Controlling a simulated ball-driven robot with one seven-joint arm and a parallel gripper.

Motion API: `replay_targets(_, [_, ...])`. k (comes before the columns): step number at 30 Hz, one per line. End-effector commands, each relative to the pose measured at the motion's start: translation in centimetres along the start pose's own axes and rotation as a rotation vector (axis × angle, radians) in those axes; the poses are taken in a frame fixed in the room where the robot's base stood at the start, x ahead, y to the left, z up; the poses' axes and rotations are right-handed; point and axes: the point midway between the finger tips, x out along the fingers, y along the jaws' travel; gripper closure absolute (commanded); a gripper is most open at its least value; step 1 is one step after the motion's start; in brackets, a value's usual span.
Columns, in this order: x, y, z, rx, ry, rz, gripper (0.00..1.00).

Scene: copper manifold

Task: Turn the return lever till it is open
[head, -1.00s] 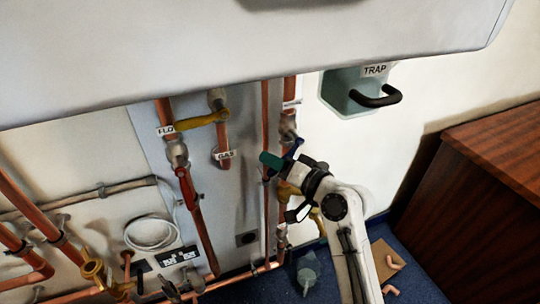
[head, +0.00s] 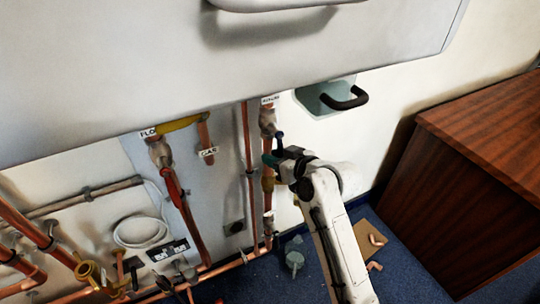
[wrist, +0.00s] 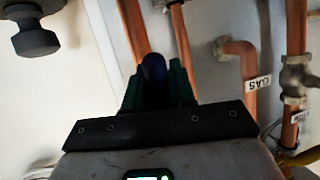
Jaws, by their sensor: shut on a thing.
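The return lever (head: 280,141) has a blue handle. It stands by the right-hand copper pipe, below the small label, and its tip shows pointing up beside my gripper. My gripper (head: 271,158), with green fingers, is shut on the lever. In the wrist view the dark blue lever (wrist: 153,72) sits between the two green fingertips (wrist: 153,92). The lever's pivot and most of its lower part are hidden behind the fingers and hand.
A red-handled flow valve (head: 172,187) and a gas pipe (head: 204,131) are to the left. The white boiler casing (head: 330,60) hangs above.

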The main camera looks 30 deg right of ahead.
Motion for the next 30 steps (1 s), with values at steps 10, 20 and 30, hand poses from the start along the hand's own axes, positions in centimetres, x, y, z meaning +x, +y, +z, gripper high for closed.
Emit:
replay_targets(10, [-0.11,0.62,0.24,-0.07,-0.021,0.03,1.0])
replay_targets(20, [-0.13,0.7,0.26,-0.076,-0.023,0.033,1.0])
replay_targets(30, [-0.13,0.67,0.16,-0.074,-0.02,0.032,0.55])
